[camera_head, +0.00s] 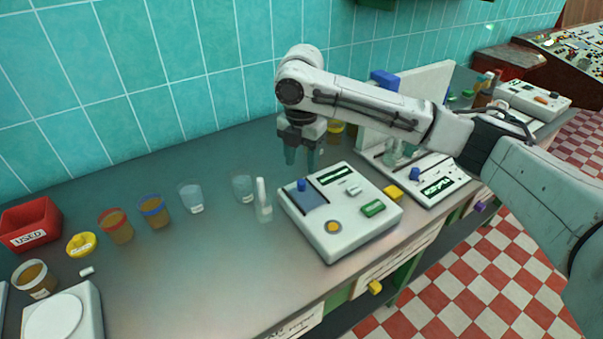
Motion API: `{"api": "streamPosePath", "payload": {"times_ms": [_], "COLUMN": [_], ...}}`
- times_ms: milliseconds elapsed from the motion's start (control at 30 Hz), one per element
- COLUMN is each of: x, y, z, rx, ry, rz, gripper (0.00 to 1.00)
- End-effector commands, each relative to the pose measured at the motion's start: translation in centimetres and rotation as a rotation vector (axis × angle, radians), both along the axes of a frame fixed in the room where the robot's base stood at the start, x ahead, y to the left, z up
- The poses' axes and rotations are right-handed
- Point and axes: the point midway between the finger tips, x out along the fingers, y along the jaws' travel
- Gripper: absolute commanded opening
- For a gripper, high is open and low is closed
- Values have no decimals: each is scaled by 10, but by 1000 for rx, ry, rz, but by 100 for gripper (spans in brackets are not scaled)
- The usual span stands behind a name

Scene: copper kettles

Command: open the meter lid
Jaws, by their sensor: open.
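The meter (350,237) is a white box on the grey counter, with a dark display, a green button and a round orange-yellow button. Its lid (310,201) is a grey-blue square panel at the back left of its top, lying flat and shut, with a small blue knob (302,185) on it. My gripper (302,160) points down with its fingers apart and empty. In the picture it appears just above the knob, apart from it; the exact depth between them is hard to tell.
A white stick in a clear holder (263,205) stands close left of the meter. Clear cups (242,188) and amber cups (154,212) stand farther left, with a red bin (30,223). A second white device (430,190) stands to the right, beside a white upright panel (425,85).

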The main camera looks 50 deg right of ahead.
Motion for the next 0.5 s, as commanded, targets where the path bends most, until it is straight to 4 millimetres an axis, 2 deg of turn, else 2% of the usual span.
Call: {"api": "streamPosePath", "payload": {"times_ms": [100, 200, 333, 500], "x": [0, 1, 0, 0], "y": [0, 0, 0, 0], "z": [21, 34, 44, 47], "rx": [-2, -2, 0, 0], "ry": [-1, 0, 0, 1], "rz": [0, 0, 1, 0], "gripper": [51, 51, 51, 51]}}
